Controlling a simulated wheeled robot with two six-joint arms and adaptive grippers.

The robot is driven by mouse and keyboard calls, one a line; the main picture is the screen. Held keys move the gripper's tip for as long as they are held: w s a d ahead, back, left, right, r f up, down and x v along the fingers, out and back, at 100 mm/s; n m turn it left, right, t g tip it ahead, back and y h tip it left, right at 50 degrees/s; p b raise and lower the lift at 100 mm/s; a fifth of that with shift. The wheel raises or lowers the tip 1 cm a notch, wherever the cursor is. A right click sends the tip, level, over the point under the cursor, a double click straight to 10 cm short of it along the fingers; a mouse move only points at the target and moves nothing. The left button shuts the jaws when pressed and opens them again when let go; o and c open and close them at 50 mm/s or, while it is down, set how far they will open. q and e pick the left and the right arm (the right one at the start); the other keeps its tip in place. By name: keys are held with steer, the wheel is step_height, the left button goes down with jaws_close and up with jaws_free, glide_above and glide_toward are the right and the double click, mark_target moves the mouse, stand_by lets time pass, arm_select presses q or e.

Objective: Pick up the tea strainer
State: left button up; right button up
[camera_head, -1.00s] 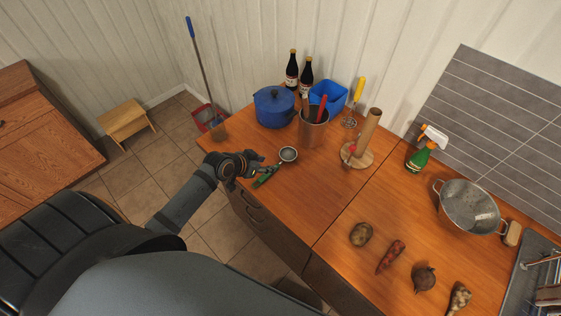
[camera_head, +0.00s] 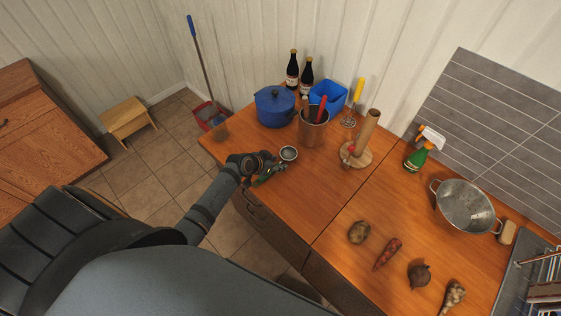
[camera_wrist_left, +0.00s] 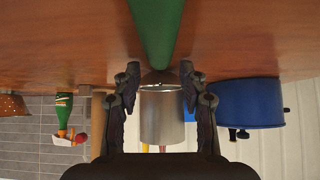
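The tea strainer lies on the wooden counter, with its round metal bowl (camera_head: 288,153) toward the back and its green handle (camera_head: 262,182) toward the front edge. My left gripper (camera_head: 272,169) is low at the handle and hides part of it. In the left wrist view, which is upside down, the fingers (camera_wrist_left: 160,75) are apart, one on each side of the tapering green handle (camera_wrist_left: 157,30). A visible gap suggests they are not closed on it. The bowl is mostly hidden behind the handle there. My right gripper is not in view.
Behind the strainer stand a metal utensil canister (camera_head: 312,130), a blue pot (camera_head: 275,106) and a paper towel holder (camera_head: 352,157). Several vegetables, a spray bottle (camera_head: 417,158) and a colander (camera_head: 467,206) are to the right. The counter between is clear.

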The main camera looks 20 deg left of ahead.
arm_select(q)
jaws_close()
